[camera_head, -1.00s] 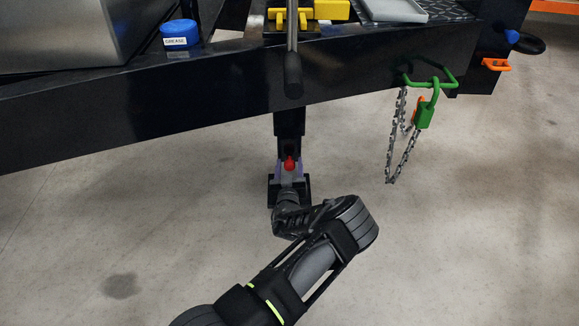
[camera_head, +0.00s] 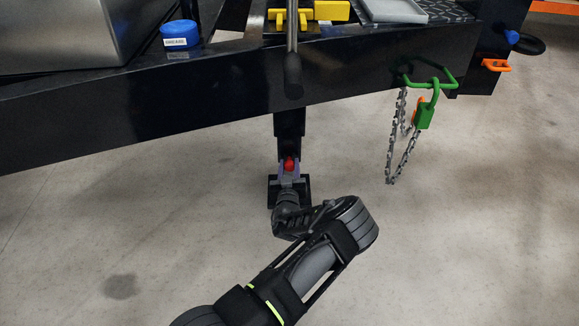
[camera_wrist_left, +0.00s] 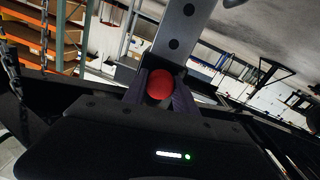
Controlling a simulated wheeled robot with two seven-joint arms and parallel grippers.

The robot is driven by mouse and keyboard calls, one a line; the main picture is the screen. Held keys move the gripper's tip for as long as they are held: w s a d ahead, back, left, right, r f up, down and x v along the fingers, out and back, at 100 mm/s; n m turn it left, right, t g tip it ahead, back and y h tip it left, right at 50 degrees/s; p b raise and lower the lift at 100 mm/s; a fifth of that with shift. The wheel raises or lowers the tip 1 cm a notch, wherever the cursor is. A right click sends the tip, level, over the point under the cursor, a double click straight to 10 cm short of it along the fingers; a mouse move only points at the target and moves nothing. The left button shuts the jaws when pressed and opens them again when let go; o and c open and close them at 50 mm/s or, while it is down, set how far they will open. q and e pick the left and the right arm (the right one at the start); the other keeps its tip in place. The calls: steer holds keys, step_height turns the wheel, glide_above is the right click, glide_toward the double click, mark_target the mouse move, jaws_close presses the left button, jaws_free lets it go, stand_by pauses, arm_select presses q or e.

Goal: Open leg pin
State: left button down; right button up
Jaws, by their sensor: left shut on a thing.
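The leg pin has a round red knob (camera_head: 289,164), on the front of the black trailer leg (camera_head: 290,124). My left gripper (camera_head: 289,170) is at the knob, with its purple-grey fingers on both sides of it, shut on it. In the left wrist view the red knob (camera_wrist_left: 160,84) sits between the two fingers, and the leg (camera_wrist_left: 184,35) with its row of holes rises behind it. The pin's shaft is hidden behind the knob. My right gripper is not in view.
The black trailer beam (camera_head: 200,100) crosses above the gripper. A crank handle (camera_head: 293,75) hangs down in front of it. The leg's foot plate (camera_head: 302,190) is close behind my wrist. The floor around is clear.

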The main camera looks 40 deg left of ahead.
mark_target(290, 168)
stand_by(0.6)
arm_select(q)
steer(key=p+v, duration=0.1)
steer(key=v, duration=0.1)
steer(key=shift+s+d+r+p, duration=0.15)
steer(key=shift+s+d+p, duration=0.1)
steer(key=shift+d+p, duration=0.1)
steer(key=shift+s+d, duration=0.2)
steer(key=shift+s, duration=0.05)
steer(key=c, duration=1)
jaws_free()
steer(key=shift+s, duration=0.15)
